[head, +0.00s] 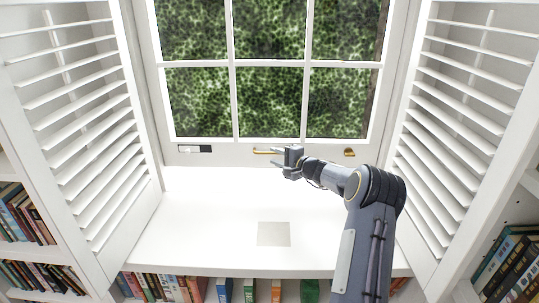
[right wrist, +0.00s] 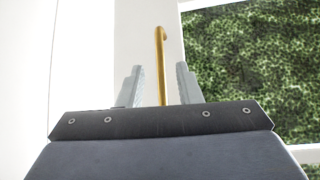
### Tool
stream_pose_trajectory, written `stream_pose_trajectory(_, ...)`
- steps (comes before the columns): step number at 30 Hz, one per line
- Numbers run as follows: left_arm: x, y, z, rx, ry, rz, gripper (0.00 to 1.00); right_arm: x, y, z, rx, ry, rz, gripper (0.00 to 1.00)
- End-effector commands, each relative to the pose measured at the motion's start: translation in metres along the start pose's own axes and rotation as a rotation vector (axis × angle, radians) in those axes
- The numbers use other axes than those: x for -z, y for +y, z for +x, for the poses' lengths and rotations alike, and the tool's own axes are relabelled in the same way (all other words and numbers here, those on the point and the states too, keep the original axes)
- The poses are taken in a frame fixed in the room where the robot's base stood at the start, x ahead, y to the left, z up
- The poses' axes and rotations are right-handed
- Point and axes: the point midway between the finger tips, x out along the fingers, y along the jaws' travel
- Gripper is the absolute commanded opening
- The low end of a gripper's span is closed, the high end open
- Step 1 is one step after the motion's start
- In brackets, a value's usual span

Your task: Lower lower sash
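The white lower sash (head: 222,154) has several panes, with green foliage behind them. A brass handle (head: 262,152) is on its bottom rail, left of my right gripper (head: 279,158). In the right wrist view the brass handle (right wrist: 161,60) stands between the two separated fingertips of the right gripper (right wrist: 159,72). The gripper is open, with a gap visible on both sides of the handle; how far the fingers reach along it is hard to tell. My left gripper is not in view. I cannot tell whether there is a gap under the sash.
Louvred shutters flank the window at the left (head: 85,130) and right (head: 455,130). A white sill (head: 200,230) lies below, bare but for a greyish square (head: 273,234). A small brass fitting (head: 349,152) and a black-and-white piece (head: 195,149) are on the rail. Bookshelves stand below and beside.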

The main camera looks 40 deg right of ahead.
Motion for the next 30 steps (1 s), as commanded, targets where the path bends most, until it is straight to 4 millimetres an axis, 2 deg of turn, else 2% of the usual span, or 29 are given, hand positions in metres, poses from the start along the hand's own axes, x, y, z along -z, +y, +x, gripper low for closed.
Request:
stream_pose_trajectory(3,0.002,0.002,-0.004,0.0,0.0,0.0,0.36,-0.001,-0.001,0.019,0.0,-0.002,0.0,0.32)
stream_pose_trajectory(7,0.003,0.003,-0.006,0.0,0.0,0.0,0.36,-0.001,-0.001,0.032,0.0,-0.002,0.001,0.32)
stream_pose_trajectory(17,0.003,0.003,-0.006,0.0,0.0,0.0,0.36,-0.001,0.0,0.037,-0.001,-0.001,0.0,0.32)
stream_pose_trajectory(25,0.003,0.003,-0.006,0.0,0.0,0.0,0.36,-0.001,0.0,0.037,-0.001,-0.001,0.0,0.0)
stream_pose_trajectory(30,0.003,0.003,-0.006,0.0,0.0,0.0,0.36,-0.001,0.0,0.037,-0.001,-0.001,0.0,0.0)
